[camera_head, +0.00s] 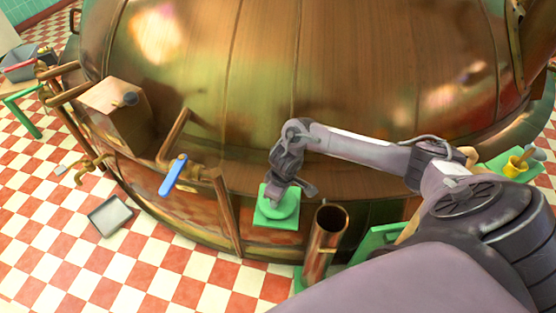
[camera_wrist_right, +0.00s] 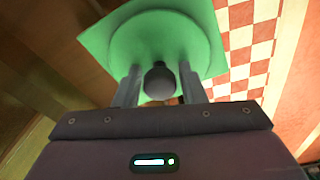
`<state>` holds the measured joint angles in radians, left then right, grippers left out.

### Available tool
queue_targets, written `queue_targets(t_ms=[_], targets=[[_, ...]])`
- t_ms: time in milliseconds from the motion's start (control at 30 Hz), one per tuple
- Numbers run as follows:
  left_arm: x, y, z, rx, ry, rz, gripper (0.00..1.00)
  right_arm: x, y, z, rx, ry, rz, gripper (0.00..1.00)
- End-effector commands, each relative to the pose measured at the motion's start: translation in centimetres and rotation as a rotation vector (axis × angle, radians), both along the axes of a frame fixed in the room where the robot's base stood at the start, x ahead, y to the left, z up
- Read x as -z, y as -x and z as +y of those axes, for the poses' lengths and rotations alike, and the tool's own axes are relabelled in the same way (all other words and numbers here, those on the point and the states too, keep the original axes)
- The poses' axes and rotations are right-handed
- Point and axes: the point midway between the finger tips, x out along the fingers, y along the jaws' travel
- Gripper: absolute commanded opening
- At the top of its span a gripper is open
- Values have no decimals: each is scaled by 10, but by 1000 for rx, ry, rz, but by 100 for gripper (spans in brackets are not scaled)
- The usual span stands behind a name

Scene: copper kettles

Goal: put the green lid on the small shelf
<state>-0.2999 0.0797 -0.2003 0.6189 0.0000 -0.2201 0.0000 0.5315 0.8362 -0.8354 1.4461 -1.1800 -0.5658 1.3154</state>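The round green lid (camera_wrist_right: 185,45) with a dark knob (camera_wrist_right: 158,80) shows large in the right wrist view. It lies flat against the square green small shelf (camera_wrist_right: 98,42), whose corners stick out around it. In the head view the lid (camera_head: 283,214) and the shelf (camera_head: 262,218) are at the kettle's front side, below my right gripper (camera_head: 283,203). In the wrist view my right gripper's fingers (camera_wrist_right: 160,88) stand on either side of the knob, apart, with a gap at each side. My left gripper is not in view.
A large copper kettle (camera_head: 330,70) fills the back. An upright copper pipe (camera_head: 325,240) stands right of the shelf. A blue-handled valve (camera_head: 173,176) and a copper box (camera_head: 115,105) are to the left. A grey tray (camera_head: 110,215) lies on the checkered floor.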

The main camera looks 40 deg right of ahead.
Motion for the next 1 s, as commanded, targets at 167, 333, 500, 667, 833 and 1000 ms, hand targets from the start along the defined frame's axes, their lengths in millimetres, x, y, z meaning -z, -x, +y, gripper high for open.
queue_targets(t_ms=[167,333,500,667,833,1000], targets=[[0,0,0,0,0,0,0,-1,0,0,0,0,0,50],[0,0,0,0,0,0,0,-1,0,0,0,0,0,50],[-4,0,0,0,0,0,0,-14,0,-1,-1,0,-3,50],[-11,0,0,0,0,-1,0,-46,3,-2,-1,0,-5,50],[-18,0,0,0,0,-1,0,-82,7,-5,-1,1,-4,50],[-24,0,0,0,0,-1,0,-110,10,-6,-1,1,-3,50]])
